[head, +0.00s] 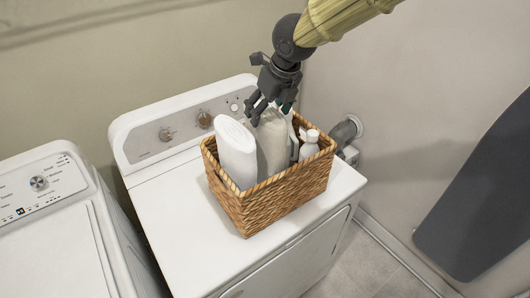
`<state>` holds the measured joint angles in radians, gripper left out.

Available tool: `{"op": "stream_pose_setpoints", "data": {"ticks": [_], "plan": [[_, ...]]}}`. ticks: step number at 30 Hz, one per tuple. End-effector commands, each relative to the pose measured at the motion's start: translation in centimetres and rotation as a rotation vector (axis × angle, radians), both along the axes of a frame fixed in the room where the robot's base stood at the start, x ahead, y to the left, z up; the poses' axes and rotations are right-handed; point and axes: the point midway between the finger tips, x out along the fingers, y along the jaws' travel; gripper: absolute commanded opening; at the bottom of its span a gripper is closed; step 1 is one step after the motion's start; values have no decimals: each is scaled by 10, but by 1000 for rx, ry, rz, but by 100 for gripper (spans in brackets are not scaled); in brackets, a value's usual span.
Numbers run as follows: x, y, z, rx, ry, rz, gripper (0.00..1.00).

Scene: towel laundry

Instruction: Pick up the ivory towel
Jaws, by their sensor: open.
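The ivory towel (272,150) appears to be the off-white, soft-looking upright piece in the middle of a woven wicker basket (275,208). My gripper (264,112) is dark grey, points down from above and is open. Its fingers are at the top of the ivory piece and overlap it in the picture. I cannot tell whether they touch it. The lower part of the towel is hidden by the basket's front wall, and part of its top is hidden by my fingers.
The basket stands on a white dryer (185,225). A smooth white upright object (236,150) is left of the towel. A white bottle (309,146) is right. Another white machine (60,235) stands at left, a dark ironing board (480,195) at right. The dryer's left top is clear.

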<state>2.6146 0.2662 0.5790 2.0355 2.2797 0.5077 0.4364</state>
Motion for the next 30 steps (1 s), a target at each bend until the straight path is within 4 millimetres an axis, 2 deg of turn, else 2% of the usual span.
{"op": "stream_pose_setpoints", "data": {"ticks": [12, 21, 30], "plan": [[10, 8, -29, -1, 1, 0, 75], [10, 8, -32, 0, 2, 0, 75], [11, 8, -31, 1, 1, 0, 21]]}}
